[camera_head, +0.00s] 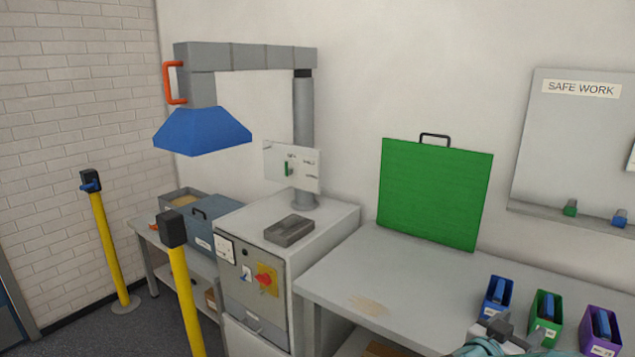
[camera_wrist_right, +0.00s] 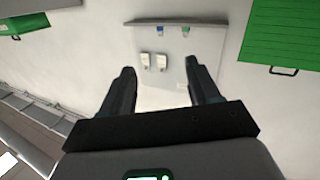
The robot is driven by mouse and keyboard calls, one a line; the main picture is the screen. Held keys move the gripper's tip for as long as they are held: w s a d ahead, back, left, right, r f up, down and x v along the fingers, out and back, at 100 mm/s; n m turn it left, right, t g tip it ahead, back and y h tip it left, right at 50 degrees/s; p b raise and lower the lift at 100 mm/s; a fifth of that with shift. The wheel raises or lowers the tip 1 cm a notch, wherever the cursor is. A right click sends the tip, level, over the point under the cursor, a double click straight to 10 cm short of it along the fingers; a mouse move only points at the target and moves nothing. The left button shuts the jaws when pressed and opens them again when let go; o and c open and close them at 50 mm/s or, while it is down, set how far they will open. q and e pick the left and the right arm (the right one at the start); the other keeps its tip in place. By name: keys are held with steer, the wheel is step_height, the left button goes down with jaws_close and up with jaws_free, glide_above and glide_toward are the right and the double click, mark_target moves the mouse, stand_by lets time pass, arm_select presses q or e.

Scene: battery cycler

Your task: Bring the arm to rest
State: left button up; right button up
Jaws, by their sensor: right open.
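My right gripper (camera_head: 497,329) shows only partly at the bottom edge of the head view, in front of the small coloured boxes at the bench's right end. In the right wrist view my right gripper (camera_wrist_right: 159,68) has its two dark fingers spread wide apart, with nothing between them. They point toward the wall and the board, and that view looks upside down. My left gripper is in neither view.
A grey bench (camera_head: 350,285) carries a green panel (camera_head: 434,195) and blue, green (camera_head: 545,318) and purple boxes. Yellow posts (camera_head: 187,300) stand further left. A whiteboard (camera_head: 570,140) hangs at right.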

steer(key=s+a+f+n+y, duration=0.1)
steer(key=a+f+n+y, duration=0.25)
steer(key=f, duration=0.55)
steer(key=s+a+f+n+t+y, duration=0.15)
steer(key=a+f+y, duration=0.3)
steer(key=f, duration=0.45)
steer(key=s+a+f+n+g+y, duration=0.1)
steer(key=a+f+n+y, duration=0.3)
steer(key=f, duration=0.5)
steer(key=s+a+f+g+y, duration=0.3)
steer(key=s+a+f+g, duration=0.1)
steer(key=s+a, duration=0.4)
steer(key=s+a+f+g+y, duration=0.4)
steer(key=s+a, duration=0.5)
steer(key=s, duration=0.4)
steer(key=shift+s+f, duration=0.2)
steer(key=shift+f, duration=0.5)
steer(key=shift+a, duration=0.1)
